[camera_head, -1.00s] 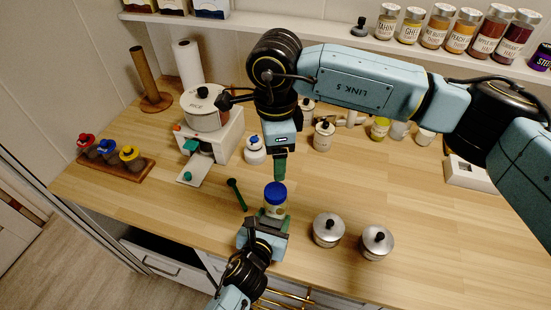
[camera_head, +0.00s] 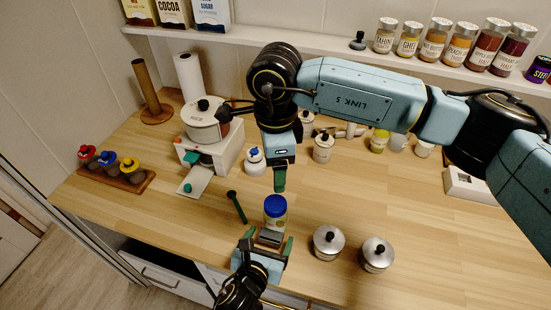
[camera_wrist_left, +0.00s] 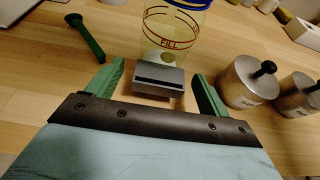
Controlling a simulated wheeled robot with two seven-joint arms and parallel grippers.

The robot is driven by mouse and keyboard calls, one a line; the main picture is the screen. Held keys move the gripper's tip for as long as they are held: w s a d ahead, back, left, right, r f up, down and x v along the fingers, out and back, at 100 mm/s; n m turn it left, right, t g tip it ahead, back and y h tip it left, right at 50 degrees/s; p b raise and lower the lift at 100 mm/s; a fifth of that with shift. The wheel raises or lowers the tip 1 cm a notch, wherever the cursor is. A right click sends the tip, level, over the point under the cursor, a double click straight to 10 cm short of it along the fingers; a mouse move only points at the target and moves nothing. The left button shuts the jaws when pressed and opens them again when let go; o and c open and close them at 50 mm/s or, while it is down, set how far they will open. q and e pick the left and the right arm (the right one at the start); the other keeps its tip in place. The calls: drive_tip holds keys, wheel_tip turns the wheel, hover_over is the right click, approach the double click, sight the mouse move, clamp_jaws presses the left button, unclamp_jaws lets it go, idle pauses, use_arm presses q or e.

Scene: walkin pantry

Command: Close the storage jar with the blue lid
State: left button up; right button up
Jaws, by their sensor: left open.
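The storage jar (camera_head: 274,223) stands upright on the wooden counter, clear with a pale yellow tint. The blue lid (camera_head: 275,204) sits on its top; whether it is fully tightened I cannot tell. In the left wrist view the jar (camera_wrist_left: 172,38) shows a "FILL" line, with the blue lid (camera_wrist_left: 188,3) cut off at the top edge. My left gripper (camera_head: 270,236) is open and empty on the near side of the jar, its green fingers apart from it. My right gripper (camera_head: 280,182) points down just above and behind the lid, apart from it; its fingers overlap in view.
Two metal canisters (camera_head: 328,243) (camera_head: 376,255) stand right of the jar. A green tool (camera_head: 237,207) lies to the left. Behind are a white jar with a blue top (camera_head: 254,162) and a white dispenser (camera_head: 211,150). The counter's front edge is close.

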use_arm(q)
drive_tip(key=v, duration=1)
drive_tip(key=shift+s, duration=0.2)
drive_tip(key=shift+r, duration=0.1)
